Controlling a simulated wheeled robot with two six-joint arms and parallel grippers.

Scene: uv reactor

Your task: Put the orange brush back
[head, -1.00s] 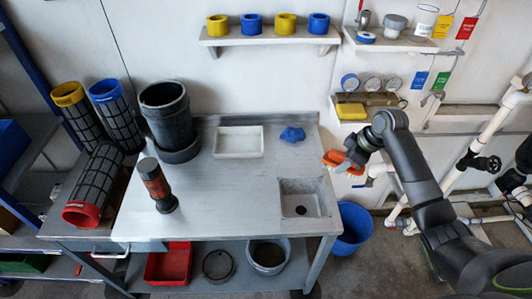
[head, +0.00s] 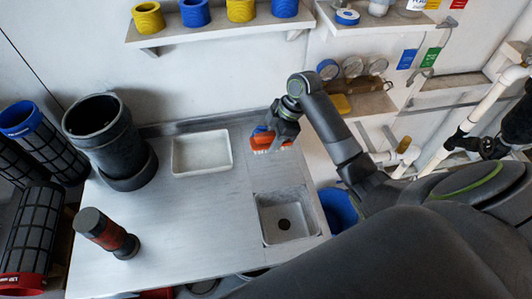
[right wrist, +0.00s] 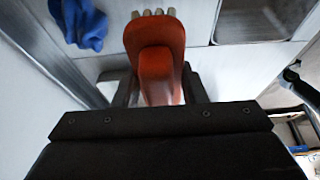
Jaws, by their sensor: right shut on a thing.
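The orange brush (head: 283,146) is in my right gripper (head: 276,134), above the back right part of the steel bench (head: 190,238). In the right wrist view the brush (right wrist: 155,60) sits between the two fingers of the right gripper (right wrist: 160,92), with its pale bristles pointing away from the wrist. I cannot tell whether the bristles touch the bench top. A blue cloth (right wrist: 84,24) lies on the bench beside the brush; in the head view it is mostly hidden behind the gripper and brush. My left gripper is not in view.
A white tray (head: 202,172) lies left of the brush, and a small sink (head: 262,222) is in front. A black cylinder (head: 105,140) and a red-black bottle (head: 107,234) stand further left. A shelf with gauges (head: 352,66) is on the wall at right.

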